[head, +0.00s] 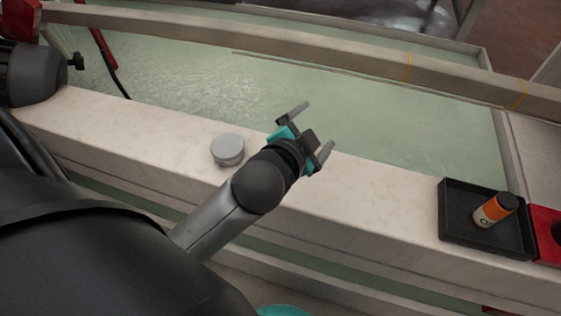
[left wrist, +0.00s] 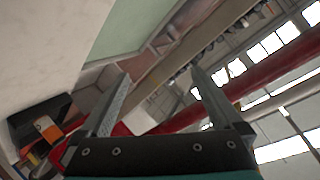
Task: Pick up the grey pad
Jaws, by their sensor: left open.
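The grey pad (head: 228,149) is a round, light grey disc lying on the pale stone ledge (head: 120,122). It shows in the head view, left of my left gripper. My left gripper (head: 318,126) is open and empty over the ledge's far edge, to the right of the pad and apart from it. In the left wrist view the two fingers of the left gripper (left wrist: 155,95) stand wide apart with nothing between them. The pad does not show in the left wrist view. My right gripper is not in view.
A black tray (head: 455,236) holding an orange bottle with a black cap (head: 494,209) is on the ledge at the right. The tray also shows in the left wrist view (left wrist: 28,112). A red object (head: 549,240) is beside it. Greenish glass (head: 400,130) lies beyond the ledge.

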